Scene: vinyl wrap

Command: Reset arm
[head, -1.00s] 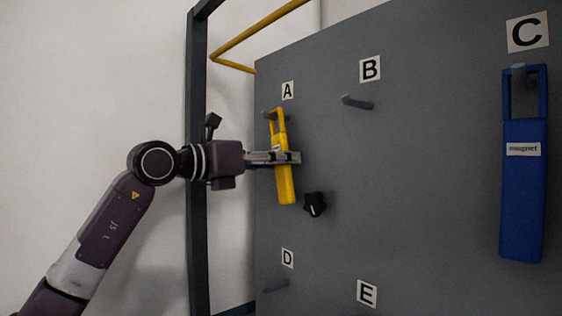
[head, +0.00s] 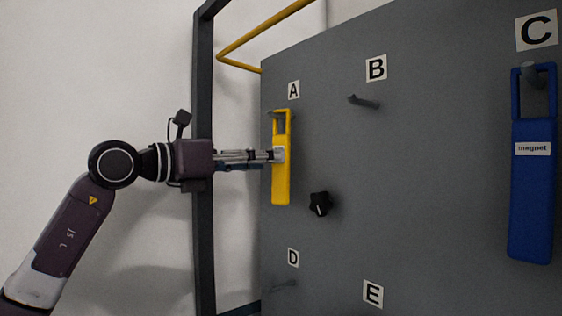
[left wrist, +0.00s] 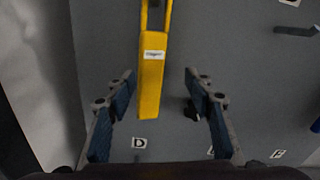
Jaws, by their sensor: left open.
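My left gripper (head: 270,156) comes in from the left in the head view, with its fingertips beside the yellow tool (head: 281,185). The yellow tool hangs by its handle loop from the peg under label A (head: 293,90) on the grey board. In the left wrist view my left gripper (left wrist: 160,88) is open and empty, its two blue-padded fingers spread wide on either side of the yellow tool (left wrist: 152,85). The tool carries a small white label and sits beyond the fingers. My right gripper is not in view.
A blue tool (head: 533,195) labelled magnet hangs under label C at the right. An empty peg (head: 364,102) is under B, and a black knob (head: 320,203) sits right of the yellow tool. A dark frame post (head: 204,240) stands behind my left gripper. White wall lies at the left.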

